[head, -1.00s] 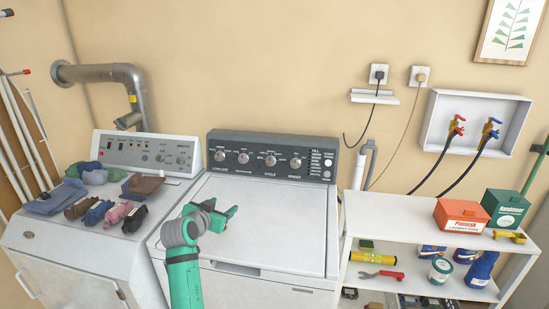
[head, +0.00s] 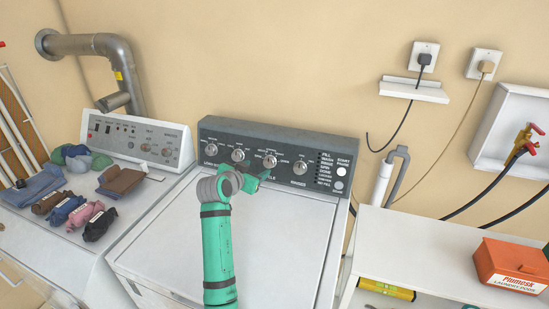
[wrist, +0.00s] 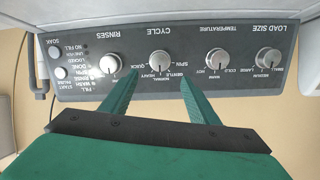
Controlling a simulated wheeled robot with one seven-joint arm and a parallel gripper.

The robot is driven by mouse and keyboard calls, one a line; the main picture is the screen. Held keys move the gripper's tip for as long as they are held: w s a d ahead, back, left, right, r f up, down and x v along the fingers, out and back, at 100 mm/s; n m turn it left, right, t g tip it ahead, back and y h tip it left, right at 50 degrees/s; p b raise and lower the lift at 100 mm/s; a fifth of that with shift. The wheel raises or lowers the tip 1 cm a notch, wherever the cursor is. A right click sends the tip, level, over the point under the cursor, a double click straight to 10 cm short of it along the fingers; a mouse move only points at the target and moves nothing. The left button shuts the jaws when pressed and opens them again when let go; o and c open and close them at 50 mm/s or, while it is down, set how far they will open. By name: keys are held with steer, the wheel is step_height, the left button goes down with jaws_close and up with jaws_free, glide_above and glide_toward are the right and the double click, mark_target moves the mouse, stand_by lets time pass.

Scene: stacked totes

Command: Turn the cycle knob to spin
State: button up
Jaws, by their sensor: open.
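The cycle knob (head: 270,161) is the third knob from the left on the washer's dark control panel (head: 226,133). In the wrist view, which shows the panel upside down, the cycle knob (wrist: 162,60) is silver, with spin, gentle, normal, heavy and quick printed around it. I cannot tell which setting its pointer marks. My gripper (head: 256,181) is in front of the panel, just below the cycle knob in the head view. Its green fingers (wrist: 160,72) are open and empty, pointing at the panel on either side of the knob; I see no contact.
The rinses knob (wrist: 110,64) and temperature knob (wrist: 216,60) flank the cycle knob. The washer's white lid (head: 285,235) is bare below my arm. Folded clothes (head: 70,190) lie on the left machine. A white shelf (head: 405,235) with an orange box (head: 513,266) stands right.

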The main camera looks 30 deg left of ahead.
mark_target(268, 162)
steer(key=x, duration=1.1)
steer(key=shift+c, duration=0.6)
steer(key=c, duration=0.9)
